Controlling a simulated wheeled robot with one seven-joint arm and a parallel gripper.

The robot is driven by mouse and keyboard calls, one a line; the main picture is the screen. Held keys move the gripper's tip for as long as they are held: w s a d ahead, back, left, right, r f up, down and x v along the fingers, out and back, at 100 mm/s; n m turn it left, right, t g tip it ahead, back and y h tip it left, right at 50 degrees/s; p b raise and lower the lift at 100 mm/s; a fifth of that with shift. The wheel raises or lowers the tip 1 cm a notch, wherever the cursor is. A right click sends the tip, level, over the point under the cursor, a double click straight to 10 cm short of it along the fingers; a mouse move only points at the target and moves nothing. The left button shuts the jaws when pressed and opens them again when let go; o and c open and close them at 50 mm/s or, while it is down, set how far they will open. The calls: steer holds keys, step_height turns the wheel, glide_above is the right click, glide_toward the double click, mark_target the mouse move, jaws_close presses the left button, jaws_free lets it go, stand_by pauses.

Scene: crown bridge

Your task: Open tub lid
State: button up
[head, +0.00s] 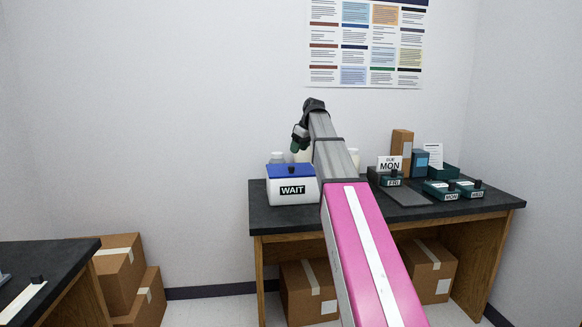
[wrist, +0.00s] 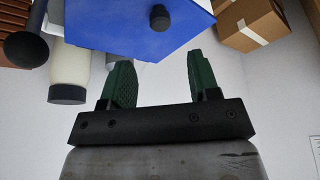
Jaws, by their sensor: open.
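The tub (head: 292,192) is white with a "WAIT" label and stands at the left end of the dark bench. Its blue lid (head: 279,172) is on, with a dark knob (head: 291,170) on top. My gripper (head: 297,143) is above and behind the lid in the head view. In the wrist view, my gripper (wrist: 162,75) has its two green fingers apart with nothing between them. The blue lid (wrist: 125,28) and its knob (wrist: 160,17) show beyond the fingertips, apart from them. The tub's walls are mostly hidden in the wrist view.
A cream bottle (wrist: 70,72) with a dark cap is close left of the fingers in the wrist view. On the bench (head: 262,220), small dark-green boxes labelled FRI (head: 393,180), MON (head: 441,190) and WED (head: 470,189) sit to the right. Cardboard boxes (head: 308,290) are underneath.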

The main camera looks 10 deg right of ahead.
mark_target(292, 167)
steer(key=x, duration=1)
jaws_close()
